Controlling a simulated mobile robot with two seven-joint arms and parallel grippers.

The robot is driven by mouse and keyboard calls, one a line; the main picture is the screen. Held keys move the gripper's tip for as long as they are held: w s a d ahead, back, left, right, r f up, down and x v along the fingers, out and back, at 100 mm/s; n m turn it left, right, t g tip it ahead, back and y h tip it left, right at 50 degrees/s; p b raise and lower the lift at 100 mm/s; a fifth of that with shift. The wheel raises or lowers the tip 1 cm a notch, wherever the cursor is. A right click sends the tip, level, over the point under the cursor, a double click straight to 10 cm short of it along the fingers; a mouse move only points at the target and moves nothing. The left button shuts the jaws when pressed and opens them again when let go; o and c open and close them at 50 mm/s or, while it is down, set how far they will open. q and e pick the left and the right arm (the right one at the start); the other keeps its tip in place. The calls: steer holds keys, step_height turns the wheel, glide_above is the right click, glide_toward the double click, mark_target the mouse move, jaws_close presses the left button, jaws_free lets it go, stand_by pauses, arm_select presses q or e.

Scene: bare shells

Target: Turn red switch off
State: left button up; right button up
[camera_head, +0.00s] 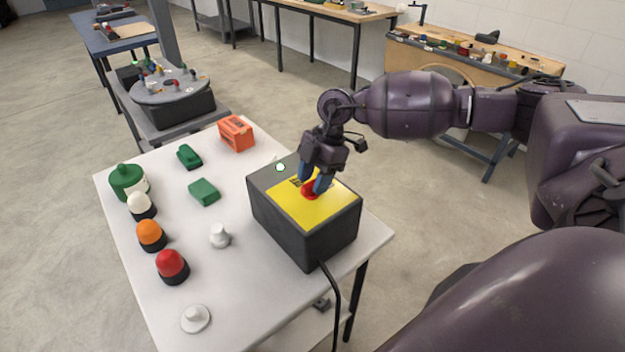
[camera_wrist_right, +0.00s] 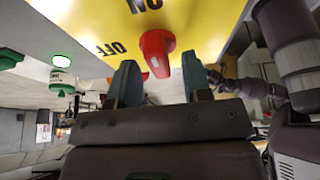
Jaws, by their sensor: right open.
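A dark grey box (camera_head: 290,222) with a yellow top plate (camera_head: 325,208) stands on a white table. The red switch (camera_head: 309,192) sits on the plate. In the right wrist view the red switch (camera_wrist_right: 156,48) is a rotary knob beside the printed words ON and OFF; I cannot tell its setting for certain. My right gripper (camera_head: 312,183) points down at the switch, its blue fingers open and partly hiding it. In the wrist view the fingertips (camera_wrist_right: 159,72) stand apart on either side of the knob's near end; contact is unclear.
The white table (camera_head: 240,280) also bears red (camera_head: 172,264), orange (camera_head: 151,234) and white domed lamps, green pieces (camera_head: 204,191) and an orange block (camera_head: 236,133). A black cable (camera_head: 333,300) hangs from the box's front. Other workbenches stand farther back.

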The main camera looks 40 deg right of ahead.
steer(key=shift+a+f, duration=0.15)
steer(key=shift+f, duration=0.2)
steer(key=shift+c, duration=0.2)
steer(key=c, duration=0.7)
jaws_close()
